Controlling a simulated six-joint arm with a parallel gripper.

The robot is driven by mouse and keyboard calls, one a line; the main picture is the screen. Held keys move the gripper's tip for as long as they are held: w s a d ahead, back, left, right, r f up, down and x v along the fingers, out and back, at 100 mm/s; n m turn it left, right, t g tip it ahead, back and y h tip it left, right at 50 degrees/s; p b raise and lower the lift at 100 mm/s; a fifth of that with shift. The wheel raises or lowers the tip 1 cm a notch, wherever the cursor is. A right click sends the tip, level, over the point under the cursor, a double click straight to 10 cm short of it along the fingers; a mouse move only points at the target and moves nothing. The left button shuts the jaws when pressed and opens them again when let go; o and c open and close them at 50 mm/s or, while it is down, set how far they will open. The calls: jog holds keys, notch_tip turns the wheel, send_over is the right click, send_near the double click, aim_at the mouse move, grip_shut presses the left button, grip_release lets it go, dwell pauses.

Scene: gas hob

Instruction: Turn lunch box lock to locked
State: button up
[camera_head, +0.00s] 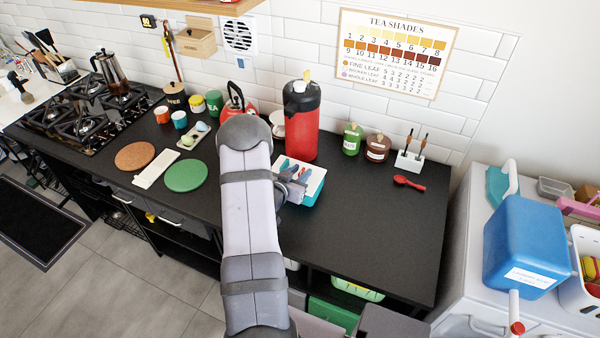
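A box with a white lid and teal sides (312,187), which I take to be the lunch box, stands on the black counter at the middle of the head view. My arm reaches up the picture and bends over, left of the box. My gripper (292,186) is at the box's left part, over or against its lid, and covers much of it. The lock is hidden or too small to make out. I cannot tell whether the fingers touch the box or whether they are open or shut.
A red flask (302,125) stands close behind the box, with a red kettle (236,103) to its left. A green jar (352,140), a brown jar (377,148) and a red spoon (408,182) lie to the right. The counter's front right (390,230) is clear.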

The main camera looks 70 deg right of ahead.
jog(key=b+v, duration=0.2)
jog(key=v, duration=0.5)
jog(key=shift+a, duration=0.2)
dwell(0.5)
